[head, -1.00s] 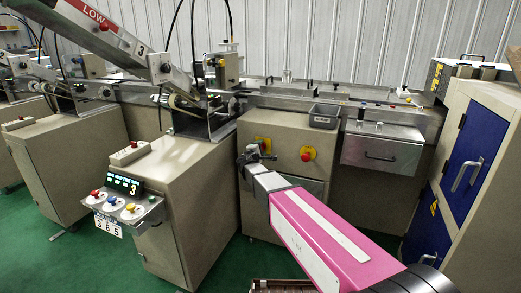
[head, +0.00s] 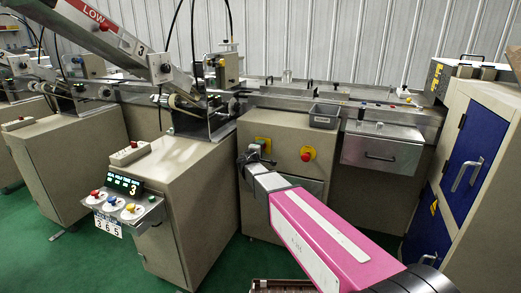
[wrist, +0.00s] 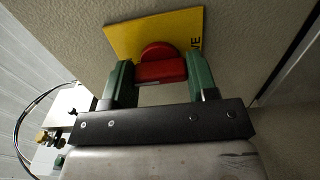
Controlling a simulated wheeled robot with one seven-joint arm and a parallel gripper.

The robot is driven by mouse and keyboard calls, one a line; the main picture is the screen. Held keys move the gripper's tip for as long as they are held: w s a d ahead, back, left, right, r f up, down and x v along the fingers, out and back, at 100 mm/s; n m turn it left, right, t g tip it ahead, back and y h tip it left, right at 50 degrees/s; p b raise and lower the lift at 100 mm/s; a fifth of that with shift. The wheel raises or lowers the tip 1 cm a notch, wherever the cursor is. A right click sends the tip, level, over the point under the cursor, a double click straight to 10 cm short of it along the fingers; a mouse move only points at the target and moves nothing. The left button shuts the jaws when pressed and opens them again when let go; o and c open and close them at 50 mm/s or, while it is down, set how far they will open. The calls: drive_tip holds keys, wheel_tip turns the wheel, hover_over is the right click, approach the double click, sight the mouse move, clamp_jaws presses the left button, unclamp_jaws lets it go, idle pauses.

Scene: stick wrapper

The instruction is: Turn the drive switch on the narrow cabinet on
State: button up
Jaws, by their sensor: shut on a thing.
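The drive switch is a red knob (wrist: 160,66) on a yellow plate (wrist: 183,28) fixed to the cabinet face. The plate's lettering is mostly cut off or covered in the wrist view. My gripper (wrist: 160,73) has its two green fingers on either side of the red knob and is shut on it. The knob itself is hidden there behind my gripper.
A red stop button (head: 307,154) on a yellow disc sits on the same cabinet face, right of my gripper. A grey bin (head: 324,117) is above it. A control panel (head: 124,206) juts out at left. A blue-doored cabinet (head: 470,155) stands at right.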

drive_tip(key=o, duration=0.9)
drive_tip(key=v, duration=1)
drive_tip(key=shift+s+a, duration=0.1)
drive_tip(key=shift+s, duration=0.3)
